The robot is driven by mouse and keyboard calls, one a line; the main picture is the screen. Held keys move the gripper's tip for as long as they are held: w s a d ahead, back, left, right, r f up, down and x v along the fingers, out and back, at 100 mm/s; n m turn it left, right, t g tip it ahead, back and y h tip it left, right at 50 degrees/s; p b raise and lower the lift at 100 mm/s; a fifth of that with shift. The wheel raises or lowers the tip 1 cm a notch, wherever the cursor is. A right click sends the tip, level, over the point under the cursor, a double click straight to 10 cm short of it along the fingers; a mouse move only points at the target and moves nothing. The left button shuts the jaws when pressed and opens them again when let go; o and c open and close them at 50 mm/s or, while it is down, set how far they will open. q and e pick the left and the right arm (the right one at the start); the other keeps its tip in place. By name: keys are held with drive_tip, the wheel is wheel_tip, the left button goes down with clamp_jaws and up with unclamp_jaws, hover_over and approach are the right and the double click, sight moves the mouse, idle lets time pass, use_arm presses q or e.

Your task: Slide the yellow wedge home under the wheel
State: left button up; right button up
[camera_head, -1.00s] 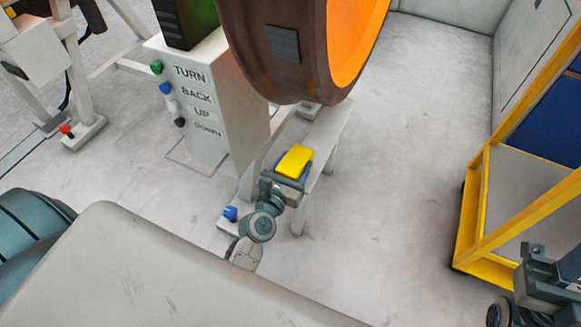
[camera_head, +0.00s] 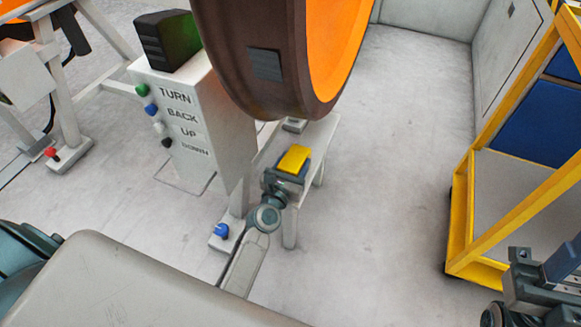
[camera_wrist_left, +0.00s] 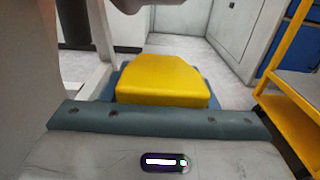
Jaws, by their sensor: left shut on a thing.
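The yellow wedge (camera_head: 295,159) is held in my left gripper (camera_head: 289,176), in front of and below the wheel (camera_head: 225,60). The wheel has a brown rim and an orange face. A gap shows between wedge and wheel in the head view. The wedge is over a narrow white bench (camera_head: 324,130); I cannot tell whether it touches the bench top. In the left wrist view the wedge (camera_wrist_left: 160,80) lies flat, with blue gripper parts at its sides. My right gripper (camera_head: 545,268) is at the lower right edge, partly cut off, away from the wedge; its jaws are unclear.
A white control box (camera_head: 190,125) labelled TURN, BACK, UP, DOWN stands left of the bench. A blue knob (camera_head: 221,230) is low beside my left arm. A yellow-framed cart (camera_head: 462,215) stands at the right. The floor between bench and cart is clear.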

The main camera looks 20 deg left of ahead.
sight(298, 152)
use_arm(q)
drive_tip(key=shift+w+r, duration=0.1)
drive_tip(key=shift+w, duration=1.65)
drive_tip(key=shift+w+d, duration=0.15)
drive_tip(key=shift+w, duration=3.45)
drive_tip(key=o, duration=1.4)
drive_tip(key=shift+s+f, duration=0.1)
drive_tip(key=shift+f, duration=0.15)
